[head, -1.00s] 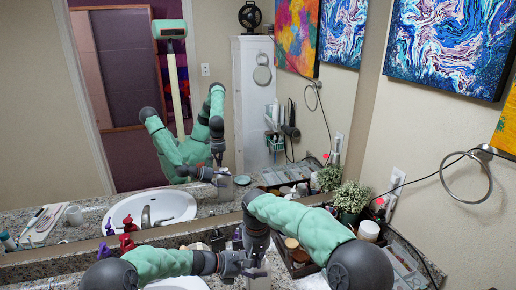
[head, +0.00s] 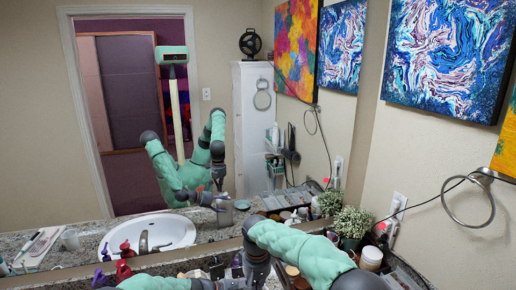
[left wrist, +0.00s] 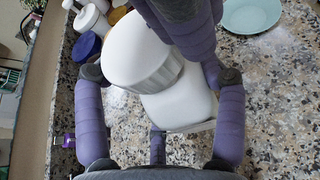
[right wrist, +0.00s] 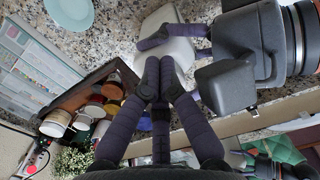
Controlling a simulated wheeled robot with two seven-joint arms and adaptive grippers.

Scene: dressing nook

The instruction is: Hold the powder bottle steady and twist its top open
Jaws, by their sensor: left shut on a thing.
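The white powder bottle (left wrist: 180,108) is inside my left gripper (left wrist: 160,78), whose purple fingers close around its body from both sides. Its round, ribbed white top (left wrist: 135,45) shows above the body in the left wrist view, partly covered by purple fingers coming from above. In the right wrist view the pale bottle body (right wrist: 178,55) stands just beyond my right gripper (right wrist: 159,72). The right fingers lie together, with no lid visible between them. Whether they touch the bottle is unclear. The bottle's reflection (head: 225,213) shows in the mirror.
A dark tray (right wrist: 75,97) of small jars and bottles stands close beside the bottle. A pale green dish (left wrist: 251,14) lies on the speckled counter (left wrist: 275,95). A red pump bottle (head: 124,270) and a potted plant (head: 349,224) stand along the mirror.

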